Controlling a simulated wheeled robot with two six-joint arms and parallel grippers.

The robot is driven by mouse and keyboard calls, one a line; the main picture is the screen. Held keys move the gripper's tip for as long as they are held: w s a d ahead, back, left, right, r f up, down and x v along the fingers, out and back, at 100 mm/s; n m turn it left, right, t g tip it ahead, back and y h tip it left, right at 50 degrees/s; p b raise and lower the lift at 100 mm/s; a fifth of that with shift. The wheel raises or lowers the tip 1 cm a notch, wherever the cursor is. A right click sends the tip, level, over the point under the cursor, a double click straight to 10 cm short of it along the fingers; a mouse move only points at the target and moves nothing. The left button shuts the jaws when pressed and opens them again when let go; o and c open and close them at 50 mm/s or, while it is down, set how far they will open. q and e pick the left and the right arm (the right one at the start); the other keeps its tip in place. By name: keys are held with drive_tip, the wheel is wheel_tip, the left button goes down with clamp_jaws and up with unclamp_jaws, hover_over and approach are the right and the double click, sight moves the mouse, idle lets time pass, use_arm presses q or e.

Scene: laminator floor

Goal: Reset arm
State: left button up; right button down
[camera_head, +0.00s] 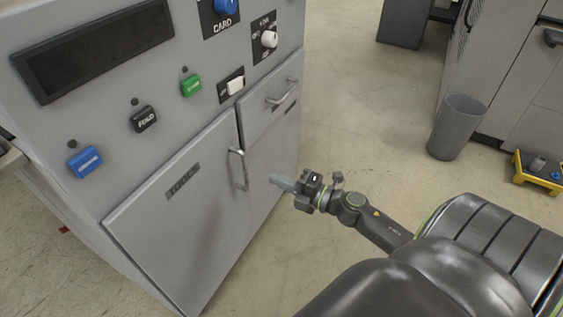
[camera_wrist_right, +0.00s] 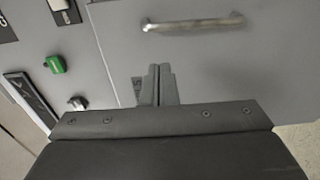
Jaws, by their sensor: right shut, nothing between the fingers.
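My right gripper (camera_head: 281,183) is shut and empty, a little to the right of the grey machine cabinet's front. In the right wrist view its closed fingers (camera_wrist_right: 157,85) point at a grey cabinet door with a metal bar handle (camera_wrist_right: 193,23). The fingers are apart from that handle. In the head view a tall door handle (camera_head: 238,168) is left of the fingers and a drawer handle (camera_head: 282,92) is above them. Both the door and the drawer look closed. My left gripper is not in view.
The grey machine (camera_head: 120,200) fills the left side, with blue, black and green buttons and switches on its panel. A grey bin (camera_head: 457,128) and a yellow tray (camera_head: 537,172) stand on the floor at the right. The floor between is clear.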

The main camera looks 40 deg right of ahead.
drive_tip(key=shift+s+d, duration=0.1)
drive_tip(key=shift+s, duration=0.15)
